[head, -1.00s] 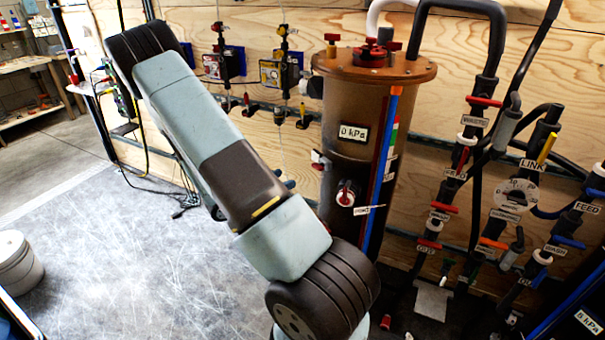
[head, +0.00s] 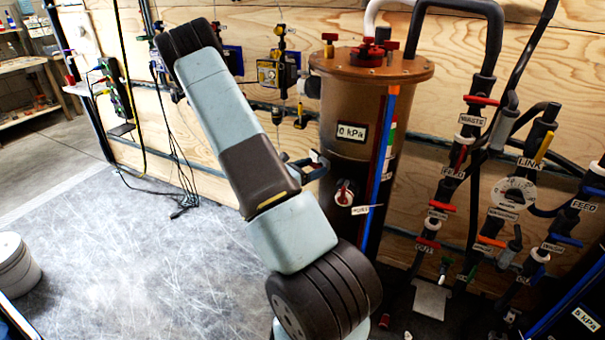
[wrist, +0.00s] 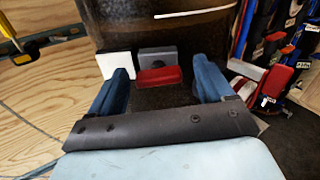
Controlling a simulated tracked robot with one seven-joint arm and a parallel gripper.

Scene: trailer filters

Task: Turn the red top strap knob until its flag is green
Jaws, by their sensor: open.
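In the wrist view, a red knob (wrist: 157,77) shaped like a short bar sits in front of a grey block (wrist: 158,56) on the dark side of the vessel. A blank white plate (wrist: 115,65) is just left of it; I cannot tell whether it is the flag. I see no green there. My gripper (wrist: 164,84) is open, its blue fingers on either side of the knob with gaps between. In the head view, my gripper (head: 316,167) is at the left side of the brown vessel (head: 352,98) and largely covers the knob.
A red-handled valve (head: 344,193) projects from the vessel's front near my gripper. A bank of labelled pipes and valves (head: 470,170) stands to the right. A plywood wall (head: 210,120) is behind.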

